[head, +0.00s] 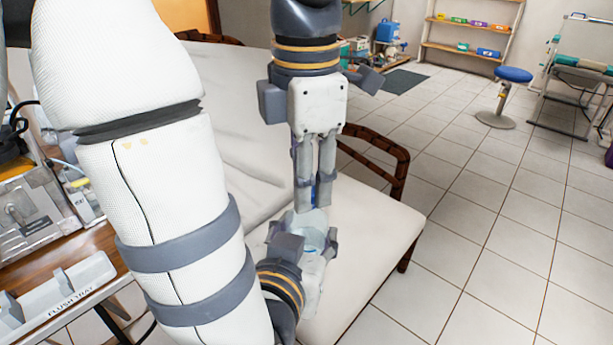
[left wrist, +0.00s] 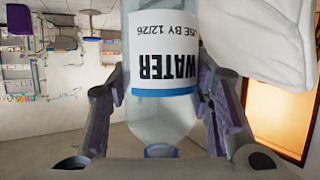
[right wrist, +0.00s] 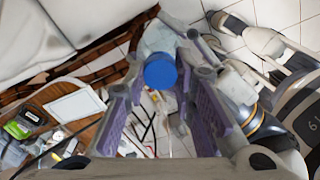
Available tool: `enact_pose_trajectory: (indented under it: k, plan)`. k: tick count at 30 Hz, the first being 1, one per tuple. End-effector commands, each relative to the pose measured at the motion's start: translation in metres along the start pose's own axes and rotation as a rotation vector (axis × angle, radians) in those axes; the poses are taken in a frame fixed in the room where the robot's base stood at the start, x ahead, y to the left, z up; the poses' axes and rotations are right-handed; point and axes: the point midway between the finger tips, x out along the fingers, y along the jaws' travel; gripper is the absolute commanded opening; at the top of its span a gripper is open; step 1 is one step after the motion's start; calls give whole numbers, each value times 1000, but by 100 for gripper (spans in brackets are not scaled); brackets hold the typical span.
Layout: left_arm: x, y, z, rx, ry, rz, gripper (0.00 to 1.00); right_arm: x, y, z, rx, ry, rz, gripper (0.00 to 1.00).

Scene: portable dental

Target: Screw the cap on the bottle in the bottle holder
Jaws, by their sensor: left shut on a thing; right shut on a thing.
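My left gripper (head: 303,246) is shut on a clear water bottle (head: 314,232), held near the white padded couch. The left wrist view shows the bottle (left wrist: 160,112) between the fingers, its WATER label upside down in that picture. My right gripper (head: 314,200) reaches down from above and is shut on the blue cap (head: 316,191). The right wrist view shows the cap (right wrist: 160,71) between the fingertips, in line with the bottle (right wrist: 160,38). The cap is at the bottle's neck; how far it is threaded I cannot tell. I do not make out a bottle holder.
The white couch (head: 385,235) lies beneath and behind the grippers, with a brown armrest (head: 385,150). A flush tray (head: 75,295) and equipment stand on a wooden table at left. A blue stool (head: 513,75) stands on open tiled floor at right.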

Motion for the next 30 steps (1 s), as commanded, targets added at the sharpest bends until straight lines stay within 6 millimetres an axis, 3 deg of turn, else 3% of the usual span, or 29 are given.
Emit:
enact_pose_trajectory:
  k: [3,6,10,14,21,22,24,30]
  plan:
    - [0,0,-1,0,2,-1,0,0,0,1,519,-8,4,0]
    - [0,0,0,0,1,-1,0,0,0,0,887,-5,4,0]
    - [0,0,0,0,1,-1,0,1,0,0,1186,-2,2,0]
    - [0,0,0,0,1,-1,0,1,0,0,1291,0,0,0]
    - [0,0,0,0,1,0,0,1,0,0,1293,1,-1,0]
    - [0,0,0,0,1,0,0,1,0,0,1293,1,-1,28]
    - [0,0,0,0,1,0,0,1,0,0,1292,1,-1,44]
    - [0,0,0,0,1,0,0,1,0,0,1291,0,-1,44]
